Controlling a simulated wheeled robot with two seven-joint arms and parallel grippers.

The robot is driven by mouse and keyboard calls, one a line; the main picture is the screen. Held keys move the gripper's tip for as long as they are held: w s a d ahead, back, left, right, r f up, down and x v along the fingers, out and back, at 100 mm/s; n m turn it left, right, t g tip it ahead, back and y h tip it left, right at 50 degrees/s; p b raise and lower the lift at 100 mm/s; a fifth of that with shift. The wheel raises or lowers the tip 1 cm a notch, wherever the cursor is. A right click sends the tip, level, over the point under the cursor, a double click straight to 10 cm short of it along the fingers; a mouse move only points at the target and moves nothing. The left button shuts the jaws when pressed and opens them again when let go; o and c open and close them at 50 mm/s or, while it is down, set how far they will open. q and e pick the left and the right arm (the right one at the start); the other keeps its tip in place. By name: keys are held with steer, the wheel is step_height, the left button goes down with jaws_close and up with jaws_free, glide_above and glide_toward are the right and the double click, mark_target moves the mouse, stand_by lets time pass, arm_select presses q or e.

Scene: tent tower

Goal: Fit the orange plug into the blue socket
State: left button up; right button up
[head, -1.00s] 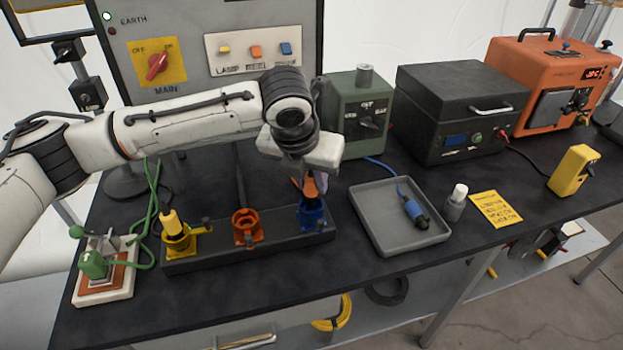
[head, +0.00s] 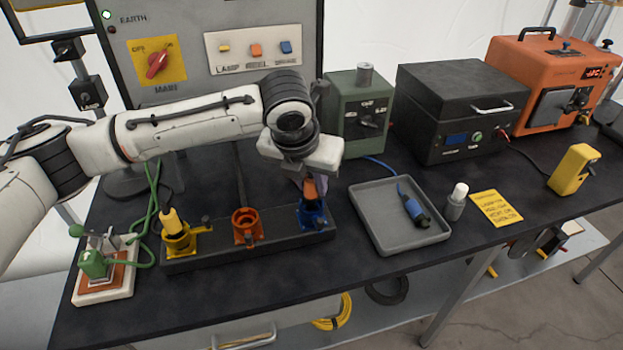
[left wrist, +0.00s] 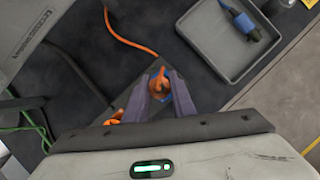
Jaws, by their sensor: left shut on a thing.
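My left gripper (head: 303,184) is shut on the orange plug (head: 310,189) and holds it upright at the blue socket (head: 313,217), the rightmost on the dark strip. The plug's lower end meets or overlaps the socket's top; I cannot tell whether it has entered. In the left wrist view, the plug (left wrist: 159,84) sits between the gripper fingers (left wrist: 160,92), with a little blue of the socket (left wrist: 162,98) below it. My right gripper is not in view.
The strip (head: 275,246) also carries an empty orange socket (head: 246,227) and a yellow socket (head: 180,241) with a yellow plug (head: 171,220) in it. A grey tray (head: 372,220) with a blue plug (head: 413,208) lies to the right. A green box (head: 356,112) stands behind.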

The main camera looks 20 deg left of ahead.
arm_select(q)
steer(key=shift+f, duration=1.05)
steer(key=o, duration=1.1)
steer(key=shift+o, duration=0.2)
steer(key=v, duration=1)
steer(key=shift+s+r, duration=0.1)
